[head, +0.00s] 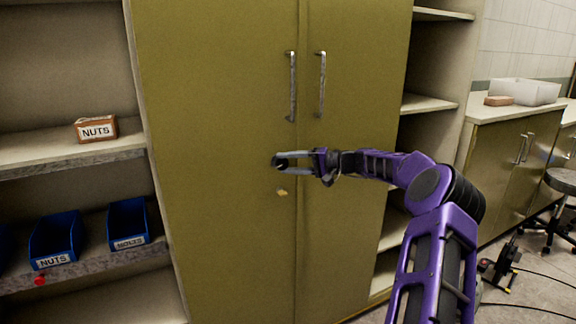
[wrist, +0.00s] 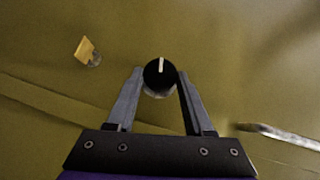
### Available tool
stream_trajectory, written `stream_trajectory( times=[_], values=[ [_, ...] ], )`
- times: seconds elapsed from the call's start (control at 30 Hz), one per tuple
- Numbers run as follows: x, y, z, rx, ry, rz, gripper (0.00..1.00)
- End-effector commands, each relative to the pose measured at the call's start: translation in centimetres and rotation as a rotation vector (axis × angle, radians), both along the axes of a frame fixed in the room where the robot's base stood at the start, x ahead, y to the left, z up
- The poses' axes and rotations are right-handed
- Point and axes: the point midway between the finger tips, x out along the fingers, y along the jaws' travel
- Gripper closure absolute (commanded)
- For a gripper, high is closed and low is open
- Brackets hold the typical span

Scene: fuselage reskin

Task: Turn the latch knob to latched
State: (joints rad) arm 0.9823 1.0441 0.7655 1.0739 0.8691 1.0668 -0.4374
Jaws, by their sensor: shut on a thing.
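The latch knob (wrist: 159,75) is round and black with a white pointer line, on the olive cabinet door (head: 220,200). In the wrist view the line points to the top of the picture, tilted very slightly. My gripper (head: 283,162) reaches in from the right in the head view, its fingers on either side of the knob. In the wrist view the two grey fingers (wrist: 158,84) are shut on the knob's sides. In the head view the knob (head: 277,162) shows only as a dark spot at the fingertips, its line too small to read. No latch marking is legible.
A small yellow piece (head: 282,192) sits on the door just below the knob; it also shows in the wrist view (wrist: 86,50). Two metal door handles (head: 292,87) are above. Open shelves with a nuts box (head: 96,129) and blue bins (head: 56,240) stand left.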

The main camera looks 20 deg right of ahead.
Motion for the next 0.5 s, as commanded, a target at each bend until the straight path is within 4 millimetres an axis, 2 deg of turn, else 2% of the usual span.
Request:
stream_trajectory(
  times=[0.2,0.5],
  values=[
    [0.02,-0.04,-0.36,0.141,0.005,-0.001,1.00],
    [0.00,0.00,-0.38,0.237,0.008,0.000,1.00]
  ],
)
